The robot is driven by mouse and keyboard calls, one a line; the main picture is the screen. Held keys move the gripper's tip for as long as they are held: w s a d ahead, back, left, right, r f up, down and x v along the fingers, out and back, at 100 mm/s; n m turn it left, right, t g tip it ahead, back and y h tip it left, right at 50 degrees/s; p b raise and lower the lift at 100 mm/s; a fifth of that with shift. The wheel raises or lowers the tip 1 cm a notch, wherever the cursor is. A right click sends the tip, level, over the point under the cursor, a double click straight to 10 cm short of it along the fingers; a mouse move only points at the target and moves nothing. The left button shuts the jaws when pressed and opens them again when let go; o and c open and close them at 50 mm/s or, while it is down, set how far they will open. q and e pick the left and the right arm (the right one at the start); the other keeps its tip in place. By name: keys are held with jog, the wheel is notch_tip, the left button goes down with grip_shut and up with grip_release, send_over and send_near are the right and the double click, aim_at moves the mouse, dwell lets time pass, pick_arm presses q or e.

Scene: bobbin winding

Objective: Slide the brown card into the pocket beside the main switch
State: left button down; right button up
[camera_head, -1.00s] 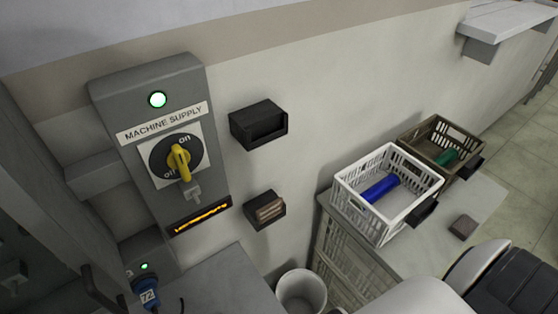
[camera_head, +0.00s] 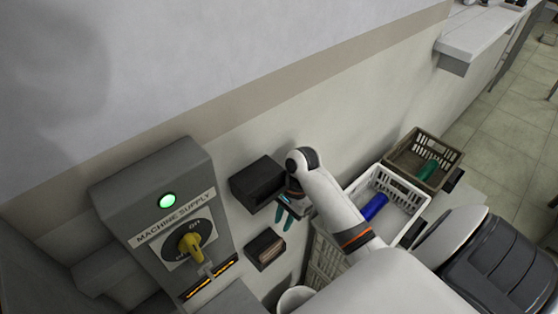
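The main switch is a yellow knob (camera_head: 191,246) on the grey machine supply panel (camera_head: 150,200) at left. Two dark pockets are on the wall to its right: an upper black pocket (camera_head: 258,184), and a lower pocket (camera_head: 265,248) with something brown in it. My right gripper (camera_head: 285,217) points down just right of the upper pocket and above the lower one. Its teal fingertips look apart, with nothing visible between them. The small brown piece seen earlier on the counter by the crates is not visible now. My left gripper is out of view.
A white crate (camera_head: 408,196) with a blue bobbin (camera_head: 376,206) and a brown crate (camera_head: 436,149) with a green bobbin (camera_head: 428,170) stand at right. My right arm hides part of the counter. A white bin (camera_head: 292,299) is below the pockets. A pale shelf (camera_head: 480,36) is upper right.

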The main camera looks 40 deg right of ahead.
aim_at(277, 242)
jog(key=shift+x, duration=4.45)
jog(key=shift+s, duration=0.1)
jog(key=shift+c, duration=0.5)
